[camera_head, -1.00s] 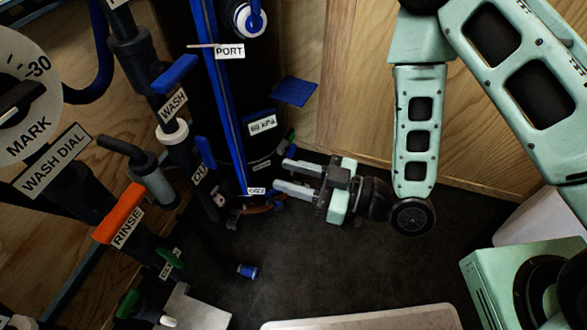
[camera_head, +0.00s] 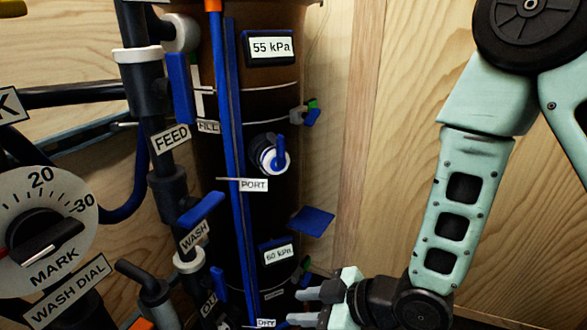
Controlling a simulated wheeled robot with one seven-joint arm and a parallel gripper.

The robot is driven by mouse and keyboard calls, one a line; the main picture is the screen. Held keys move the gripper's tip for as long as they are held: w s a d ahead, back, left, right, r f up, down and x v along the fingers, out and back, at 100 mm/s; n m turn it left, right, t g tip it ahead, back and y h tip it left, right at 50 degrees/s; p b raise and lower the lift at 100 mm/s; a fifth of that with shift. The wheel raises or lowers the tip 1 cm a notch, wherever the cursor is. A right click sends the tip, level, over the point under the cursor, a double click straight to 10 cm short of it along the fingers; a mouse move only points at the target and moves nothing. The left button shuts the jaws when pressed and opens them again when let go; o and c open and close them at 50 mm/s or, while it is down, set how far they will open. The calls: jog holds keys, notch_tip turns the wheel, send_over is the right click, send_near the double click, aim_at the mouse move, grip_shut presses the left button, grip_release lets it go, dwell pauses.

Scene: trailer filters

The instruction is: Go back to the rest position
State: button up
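My gripper (camera_head: 304,306) is at the bottom centre of the head view, pointing left. Its two grey fingers are apart with nothing visible between them. The lower edge of the picture cuts off part of it. The fingertips are just right of the lower part of a dark upright filter column (camera_head: 222,230), near its DRY label (camera_head: 266,323); I cannot tell whether they touch anything. My pale green arm rises on the right from the wrist to a bent elbow at the top.
Left of the column are a FEED valve (camera_head: 179,88), a blue WASH handle (camera_head: 201,208) and a wash dial (camera_head: 40,235). A blue PORT fitting (camera_head: 273,157) and a blue flap (camera_head: 312,220) stick out from the column. Bare plywood wall (camera_head: 400,90) lies behind my arm.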

jog(key=s+d+r+m+g+h, duration=0.4)
jog(key=s+d+r+m+h, duration=0.3)
jog(key=s+d+r+h, duration=0.45)
notch_tip(320, 180, up, 30)
jog(key=s+y+p, duration=0.1)
jog(key=p, duration=2.8)
jog(key=shift+s+d+r+y, duration=0.15)
jog(key=shift+s+d+y, duration=0.1)
jog(key=shift+s+y, duration=0.1)
